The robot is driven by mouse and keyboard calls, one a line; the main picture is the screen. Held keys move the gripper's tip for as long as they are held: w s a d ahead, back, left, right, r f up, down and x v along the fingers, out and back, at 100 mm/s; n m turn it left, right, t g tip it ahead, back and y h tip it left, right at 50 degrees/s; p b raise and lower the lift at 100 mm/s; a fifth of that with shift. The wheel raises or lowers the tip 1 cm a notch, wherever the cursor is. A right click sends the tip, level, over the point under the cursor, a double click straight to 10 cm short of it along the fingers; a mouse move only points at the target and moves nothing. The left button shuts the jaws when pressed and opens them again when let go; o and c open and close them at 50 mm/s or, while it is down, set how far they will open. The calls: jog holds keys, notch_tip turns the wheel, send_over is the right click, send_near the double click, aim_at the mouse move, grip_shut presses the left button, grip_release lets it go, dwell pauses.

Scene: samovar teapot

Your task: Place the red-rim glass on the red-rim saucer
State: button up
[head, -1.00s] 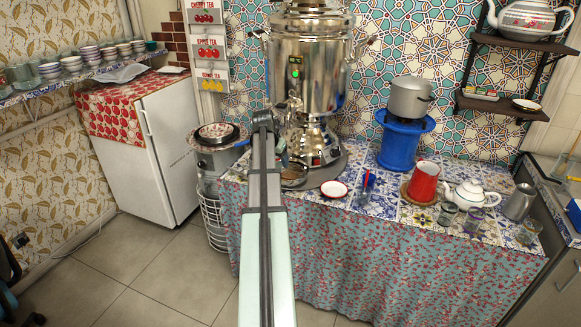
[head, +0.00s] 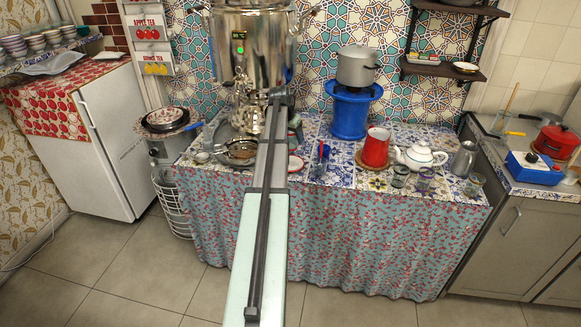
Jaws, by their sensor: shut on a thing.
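The red-rim saucer (head: 297,163) is white with a red edge. It lies on the tiled counter in front of the samovar, its left part hidden behind my arm. My gripper (head: 295,127) shows small and dark just right of my arm, above and behind the saucer in the picture. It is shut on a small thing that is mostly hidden. This is most likely the red-rim glass, but its rim does not show.
The samovar (head: 250,55) stands behind my arm, with a metal bowl (head: 237,152) to the left. Right of the saucer are a blue-and-red item (head: 320,158), a red cup (head: 376,147), a white teapot (head: 418,157) and several glasses. A blue stand (head: 350,112) holds a pot (head: 357,66).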

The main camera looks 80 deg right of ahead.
jog(key=shift+w+d, duration=0.15)
jog(key=shift+d, duration=0.55)
jog(key=shift+f, duration=0.15)
send_over(291, 165)
jog(key=shift+d+f, duration=0.1)
jog(key=shift+f, duration=4.6)
jog(key=shift+f, duration=0.15)
jog(key=o, duration=1.1)
jog(key=shift+o, duration=0.2)
jog(key=v, duration=1.2)
jog(key=shift+a, duration=0.25)
